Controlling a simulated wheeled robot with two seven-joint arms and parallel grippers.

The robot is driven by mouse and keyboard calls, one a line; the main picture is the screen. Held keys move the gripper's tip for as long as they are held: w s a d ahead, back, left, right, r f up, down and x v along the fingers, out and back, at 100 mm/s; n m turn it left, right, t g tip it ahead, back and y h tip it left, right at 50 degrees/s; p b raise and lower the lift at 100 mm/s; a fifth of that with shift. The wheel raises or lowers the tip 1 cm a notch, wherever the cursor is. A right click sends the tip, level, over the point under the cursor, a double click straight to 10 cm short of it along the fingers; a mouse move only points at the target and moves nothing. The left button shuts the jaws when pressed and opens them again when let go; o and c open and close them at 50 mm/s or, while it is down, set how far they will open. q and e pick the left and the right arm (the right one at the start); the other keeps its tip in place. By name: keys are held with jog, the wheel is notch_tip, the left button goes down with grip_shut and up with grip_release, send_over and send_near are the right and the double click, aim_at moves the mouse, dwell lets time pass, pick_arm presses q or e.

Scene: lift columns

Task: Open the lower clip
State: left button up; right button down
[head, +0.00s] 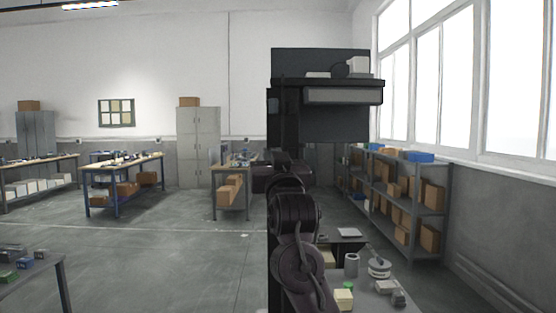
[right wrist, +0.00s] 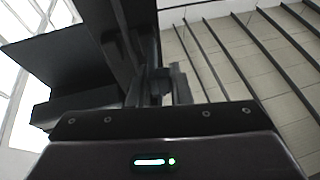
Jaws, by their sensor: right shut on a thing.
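A dark lift column (head: 284,125) stands straight ahead, with a dark panel and a grey drawer-like unit (head: 345,96) on its right. My right arm rises in front of it, and my right gripper (head: 274,158) is at the column's lower visible part, dark against dark. In the right wrist view, the fingers (right wrist: 160,88) are shut on a small dark part at the column (right wrist: 128,40), which seems to be the lower clip. The clip's shape and whether it is open or closed cannot be made out. My left gripper is not in view.
A bench with a grey can (head: 351,265), a yellow block (head: 343,299) and small parts is at the lower right, close to my right arm. A shelf rack (head: 400,200) with boxes stands behind it.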

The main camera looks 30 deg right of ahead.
jog(key=shift+w+a+m+g+h, duration=0.2)
jog(key=shift+a+m+g+h, duration=0.15)
jog(key=shift+h, duration=0.35)
jog(key=shift+r+h, duration=0.1)
jog(key=shift+h, duration=0.2)
jog(key=c, duration=1.6)
grip_release()
jog(key=shift+o, duration=0.7)
jog(key=shift+w+a, duration=0.2)
jog(key=shift+s, duration=0.15)
jog(key=shift+s+f, duration=0.25)
jog(key=b+v, duration=0.2)
jog(key=v, duration=0.5)
jog(key=shift+a, duration=0.2)
